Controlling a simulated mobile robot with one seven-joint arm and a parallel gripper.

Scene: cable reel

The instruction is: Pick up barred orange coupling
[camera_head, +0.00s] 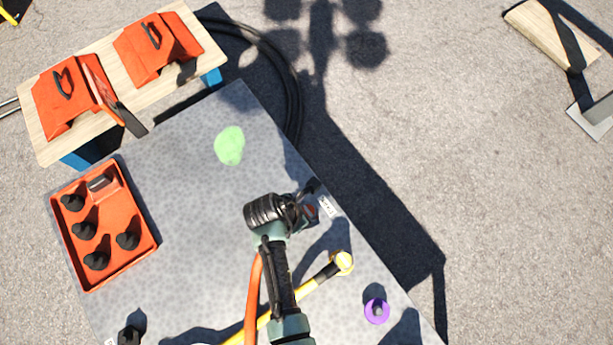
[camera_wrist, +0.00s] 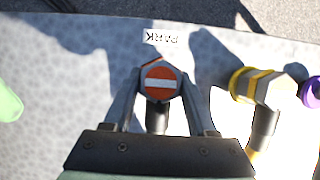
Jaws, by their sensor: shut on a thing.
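The barred orange coupling (camera_wrist: 159,76) shows in the wrist view as an orange disc with a white bar, with a dark stem below it. My gripper (camera_wrist: 157,88) has one finger on each side of it and is shut on it. In the head view my gripper (camera_head: 304,207) is over the right edge of the grey table, beside a white label. There the coupling is mostly hidden by my gripper. I cannot tell whether it is clear of the table top.
A yellow coupling (camera_head: 343,262) and a purple ring-shaped piece (camera_head: 376,311) are close by on the grey table (camera_head: 190,250). The PARK label (camera_wrist: 160,37) lies just beyond. A green patch (camera_head: 229,146) and an orange tray (camera_head: 148,250) with black pieces are to the left.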

